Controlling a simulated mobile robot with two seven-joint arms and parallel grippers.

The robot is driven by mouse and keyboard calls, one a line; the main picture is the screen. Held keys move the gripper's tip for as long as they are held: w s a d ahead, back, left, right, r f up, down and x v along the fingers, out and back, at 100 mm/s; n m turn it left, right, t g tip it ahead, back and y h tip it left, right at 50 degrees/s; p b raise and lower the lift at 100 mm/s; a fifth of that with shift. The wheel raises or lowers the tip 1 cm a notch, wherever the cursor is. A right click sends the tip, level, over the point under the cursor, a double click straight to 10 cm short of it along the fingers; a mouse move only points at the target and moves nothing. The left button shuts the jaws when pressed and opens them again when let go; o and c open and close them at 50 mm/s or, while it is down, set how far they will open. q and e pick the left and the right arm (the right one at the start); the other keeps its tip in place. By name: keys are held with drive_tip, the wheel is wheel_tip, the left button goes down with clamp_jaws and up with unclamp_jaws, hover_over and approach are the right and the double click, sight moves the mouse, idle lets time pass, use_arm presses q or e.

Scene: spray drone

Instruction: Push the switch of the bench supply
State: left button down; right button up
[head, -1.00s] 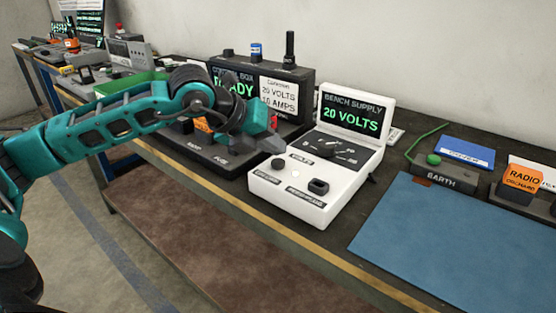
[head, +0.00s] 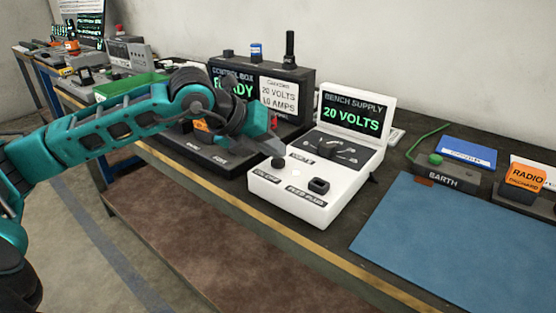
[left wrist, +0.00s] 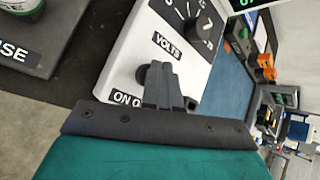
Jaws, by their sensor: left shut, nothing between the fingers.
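The bench supply (head: 330,196) is a white box on the bench, its raised screen (head: 352,118) reading 20 VOLTS. Its switch, a small dark knob (head: 278,163), stands at the front left corner of the panel by the ON OFF label. My left gripper (head: 277,148) is shut and empty, its tips close above and behind the switch. In the left wrist view the closed fingers (left wrist: 160,78) partly cover the label, with the dark switch (left wrist: 141,74) beside them. I cannot tell whether they touch. My right gripper is not in view.
A control box (head: 290,92) reading READY stands behind my left arm. The supply also carries a volts dial (head: 326,149) and a dark socket (head: 318,186). A blue mat (head: 450,235) lies to the right, beside the EARTH block (head: 445,178).

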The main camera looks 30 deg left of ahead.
sight(273, 162)
use_arm(q)
drive_tip(key=shift+f, duration=0.2)
drive_tip(key=shift+r, duration=0.65)
idle(0.3)
wheel_tip(273, 162, up, 6)
drive_tip(key=p, duration=0.4)
idle(0.5)
drive_tip(key=shift+s, duration=0.1)
